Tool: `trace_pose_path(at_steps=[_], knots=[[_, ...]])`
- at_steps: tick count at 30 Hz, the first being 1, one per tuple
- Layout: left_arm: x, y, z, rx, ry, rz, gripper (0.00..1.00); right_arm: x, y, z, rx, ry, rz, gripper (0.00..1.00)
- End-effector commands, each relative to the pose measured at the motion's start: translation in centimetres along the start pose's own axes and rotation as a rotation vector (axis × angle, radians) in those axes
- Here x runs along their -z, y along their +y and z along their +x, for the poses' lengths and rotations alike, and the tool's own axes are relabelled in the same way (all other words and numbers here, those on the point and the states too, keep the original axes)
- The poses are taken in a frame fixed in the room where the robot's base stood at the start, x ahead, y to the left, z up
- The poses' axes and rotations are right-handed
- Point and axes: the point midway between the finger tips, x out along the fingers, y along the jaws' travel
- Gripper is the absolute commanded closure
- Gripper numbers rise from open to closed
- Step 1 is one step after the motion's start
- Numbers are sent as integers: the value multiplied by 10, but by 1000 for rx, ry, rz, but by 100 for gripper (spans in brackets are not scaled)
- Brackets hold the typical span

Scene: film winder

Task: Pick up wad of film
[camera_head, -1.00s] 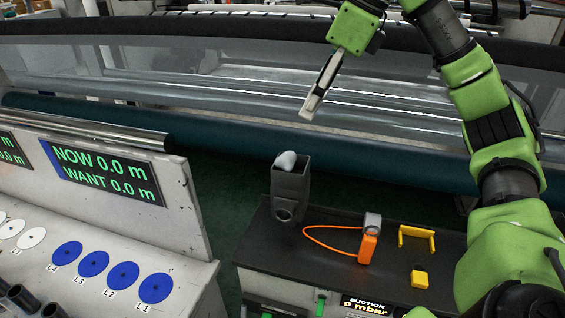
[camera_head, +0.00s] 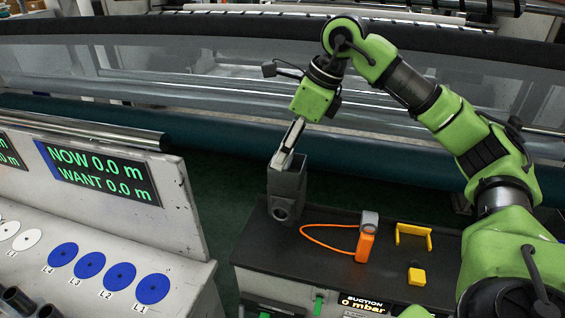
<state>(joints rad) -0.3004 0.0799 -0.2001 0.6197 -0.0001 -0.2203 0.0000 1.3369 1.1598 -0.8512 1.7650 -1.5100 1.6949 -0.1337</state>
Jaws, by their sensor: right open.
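The wad of film does not show now; a pale lump showed at the top of the grey box a second ago, and my right gripper now covers that spot. The grey box (camera_head: 287,192) is an upright, open-topped holder with a round port low on its front, at the left back of the black bench top. My right gripper (camera_head: 280,162) points down at the mouth of the box, its fingertips at or just over the rim. Its jaws are open. I cannot tell whether they touch the wad. My left gripper is not in view.
An orange tool with a looped cord (camera_head: 366,240), a yellow bracket (camera_head: 413,236) and a yellow block (camera_head: 417,275) lie right of the box on the black bench top (camera_head: 320,262). A grey console with a display (camera_head: 105,172) stands left. Long rollers (camera_head: 400,165) run behind.

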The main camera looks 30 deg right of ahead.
Motion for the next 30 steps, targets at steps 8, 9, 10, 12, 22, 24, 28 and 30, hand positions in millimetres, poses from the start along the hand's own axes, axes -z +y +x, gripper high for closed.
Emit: trace_pose_path(at_steps=[8, 9, 10, 12, 22, 24, 28, 30], knots=[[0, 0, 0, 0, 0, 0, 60, 0, 0, 2, 0, -1, -1, 61], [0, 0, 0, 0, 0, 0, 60, 0, 0, 2, 0, -1, -1, 71], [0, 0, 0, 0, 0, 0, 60, 0, 0, 2, 0, -1, -1, 78], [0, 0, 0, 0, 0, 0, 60, 0, 0, 2, 0, -1, -1, 82], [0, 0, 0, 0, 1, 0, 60, -2, 0, 0, 0, -2, -1, 82], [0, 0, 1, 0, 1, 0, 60, -5, 0, -7, 1, -3, -2, 82], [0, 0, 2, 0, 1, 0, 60, -15, 0, -29, 1, -6, -2, 82], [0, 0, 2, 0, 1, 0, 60, -20, 0, -42, 1, -7, -2, 82]])
